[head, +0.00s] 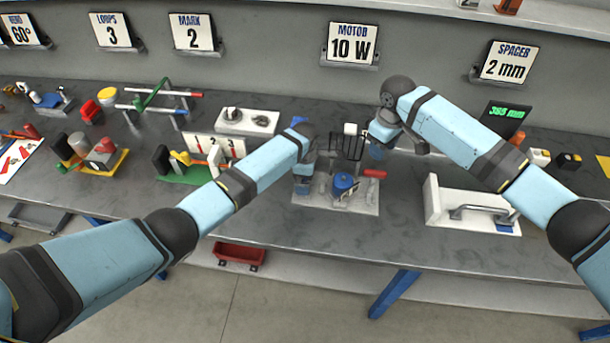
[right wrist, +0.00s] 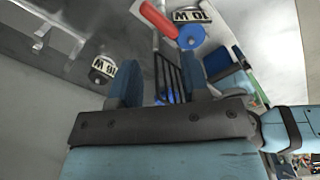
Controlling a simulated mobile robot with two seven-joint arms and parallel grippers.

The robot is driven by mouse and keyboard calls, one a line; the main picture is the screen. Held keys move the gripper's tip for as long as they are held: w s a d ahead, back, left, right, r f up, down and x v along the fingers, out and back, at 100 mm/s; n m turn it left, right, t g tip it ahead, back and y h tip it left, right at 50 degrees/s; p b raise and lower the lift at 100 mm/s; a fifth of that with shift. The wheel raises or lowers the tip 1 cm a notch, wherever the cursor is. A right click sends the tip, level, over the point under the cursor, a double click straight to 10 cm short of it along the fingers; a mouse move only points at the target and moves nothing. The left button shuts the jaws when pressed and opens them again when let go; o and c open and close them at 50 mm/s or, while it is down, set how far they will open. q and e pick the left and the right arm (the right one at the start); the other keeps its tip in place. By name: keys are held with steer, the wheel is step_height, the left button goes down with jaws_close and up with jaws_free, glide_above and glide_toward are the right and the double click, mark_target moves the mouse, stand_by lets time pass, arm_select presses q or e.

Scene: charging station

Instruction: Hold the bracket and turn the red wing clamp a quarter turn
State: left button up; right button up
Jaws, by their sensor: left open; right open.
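A black barred bracket (head: 346,147) stands on a pale base plate (head: 325,205) in the middle of the bench. A red clamp handle (head: 375,173) sticks out at its right side, beside a blue round motor (head: 343,182). My left gripper (head: 303,180) is open at the left of the motor; its fingers are partly hidden. My right gripper (head: 378,145) is open above and right of the bracket. In the right wrist view, black bars (right wrist: 168,75) show between its two blue fingers, with the red handle (right wrist: 156,18) beyond. I cannot tell whether either gripper touches anything.
A white block with a grey handle (head: 478,212) stands right of the plate. A red bin (head: 240,256) hangs below the bench front. The front strip of bench is clear.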

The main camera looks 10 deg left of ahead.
arm_select(q)
steer(key=shift+f, duration=0.25)
steer(key=c, duration=1.1)
arm_select(e)
steer(key=shift+o, duration=0.2)
